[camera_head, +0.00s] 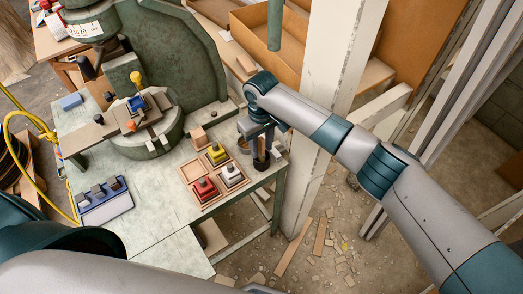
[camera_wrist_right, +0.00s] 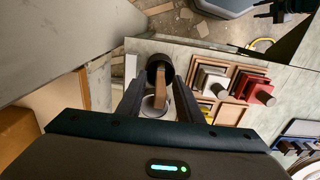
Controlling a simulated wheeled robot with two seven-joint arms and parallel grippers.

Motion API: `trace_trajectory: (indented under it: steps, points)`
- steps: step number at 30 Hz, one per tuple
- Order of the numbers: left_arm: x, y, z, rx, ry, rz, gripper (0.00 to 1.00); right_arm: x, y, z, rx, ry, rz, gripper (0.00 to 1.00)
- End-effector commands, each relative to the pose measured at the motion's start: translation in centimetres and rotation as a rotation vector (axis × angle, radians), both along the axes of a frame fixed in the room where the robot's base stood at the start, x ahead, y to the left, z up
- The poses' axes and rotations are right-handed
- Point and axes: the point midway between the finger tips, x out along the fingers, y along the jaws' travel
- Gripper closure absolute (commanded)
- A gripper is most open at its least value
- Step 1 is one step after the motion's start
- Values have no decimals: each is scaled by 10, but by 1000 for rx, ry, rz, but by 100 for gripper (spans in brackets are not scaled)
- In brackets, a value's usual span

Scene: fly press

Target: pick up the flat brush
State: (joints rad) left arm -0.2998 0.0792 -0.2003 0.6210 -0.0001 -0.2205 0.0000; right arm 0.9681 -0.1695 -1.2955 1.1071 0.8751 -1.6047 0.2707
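The right gripper (camera_head: 262,148) points down over the right corner of the workbench. In the right wrist view its fingers (camera_wrist_right: 160,88) are spread apart on either side of a brown wooden handle (camera_wrist_right: 163,96), likely the flat brush. Gaps show between the handle and both fingers. The handle stands toward the camera from beside or inside a dark round holder (camera_wrist_right: 159,66); which one, I cannot tell. Bristles are not visible. In the head view a dark upright piece (camera_head: 261,163) shows under the gripper, and the handle is mostly hidden.
Beside the holder is a round metal tin (camera_wrist_right: 152,106). A wooden tray (camera_head: 208,203) with red, white and yellow blocks stands close by. A green press (camera_head: 165,50) fills the back of the bench (camera_head: 165,215). A white post (camera_head: 322,100) rises beside the right arm.

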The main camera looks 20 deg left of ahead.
Motion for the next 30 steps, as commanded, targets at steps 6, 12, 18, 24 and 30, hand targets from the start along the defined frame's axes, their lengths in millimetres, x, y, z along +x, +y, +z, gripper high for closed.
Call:
trace_trajectory:
  steps: [6, 12, 18, 24, 30]
  points:
    - [0, 0, 2, 0, 0, 0, 69, 0, 0, -6, 1, -1, 0, 67]
    - [0, 0, 1, 0, 0, 0, 69, 0, 0, -6, 1, -1, 0, 67]
    - [0, 0, 1, 0, 0, 0, 69, 0, 0, -5, 1, -1, 0, 79]
    - [0, 0, 1, 0, 0, 0, 69, 0, 0, -5, 1, -1, 0, 100]
    - [0, 0, 1, 0, 1, 0, 69, 0, 0, -5, 1, -1, 0, 100]
